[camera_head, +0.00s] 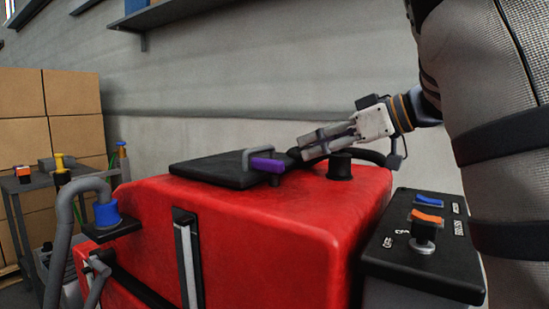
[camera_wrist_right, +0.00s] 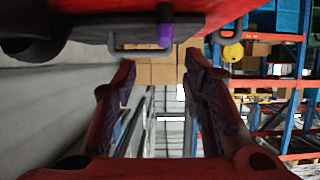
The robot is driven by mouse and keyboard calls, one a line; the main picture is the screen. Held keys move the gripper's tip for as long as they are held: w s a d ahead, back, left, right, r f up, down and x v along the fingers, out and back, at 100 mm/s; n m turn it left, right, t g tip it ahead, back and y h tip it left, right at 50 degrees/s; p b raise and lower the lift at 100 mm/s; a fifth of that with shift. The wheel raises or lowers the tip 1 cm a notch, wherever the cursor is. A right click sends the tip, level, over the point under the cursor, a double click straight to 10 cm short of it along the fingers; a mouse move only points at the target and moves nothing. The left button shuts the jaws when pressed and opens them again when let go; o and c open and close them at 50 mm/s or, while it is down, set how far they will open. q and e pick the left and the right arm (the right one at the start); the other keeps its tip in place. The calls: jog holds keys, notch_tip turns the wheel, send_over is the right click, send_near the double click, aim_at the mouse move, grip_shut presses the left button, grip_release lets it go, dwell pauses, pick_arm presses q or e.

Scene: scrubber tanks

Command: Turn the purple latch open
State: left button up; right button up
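The purple latch (camera_head: 268,165) sits at the front edge of a black lid (camera_head: 215,165) on top of the red scrubber tank (camera_head: 265,225). A grey metal handle (camera_head: 247,155) stands beside it. My right gripper (camera_head: 303,152) is just to the right of the latch, over the tank top, pointing left toward it. In the right wrist view the two fingers (camera_wrist_right: 160,78) are spread apart with nothing between them. The latch (camera_wrist_right: 165,35) shows there above the fingertips, apart from them. My left gripper is not in view.
A black hose with a round cap (camera_head: 340,165) lies behind the right gripper. A control panel (camera_head: 425,245) with orange and blue switches is at the right. A grey hose with a blue fitting (camera_head: 106,213) is at the left. Boxes (camera_head: 50,110) stand behind a side table.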

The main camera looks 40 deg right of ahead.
aim_at(270, 159)
jog(key=shift+w+a, duration=0.25)
jog(key=shift+a, duration=0.05)
jog(key=x, duration=1.1)
jog(key=shift+a, duration=0.25)
grip_shut()
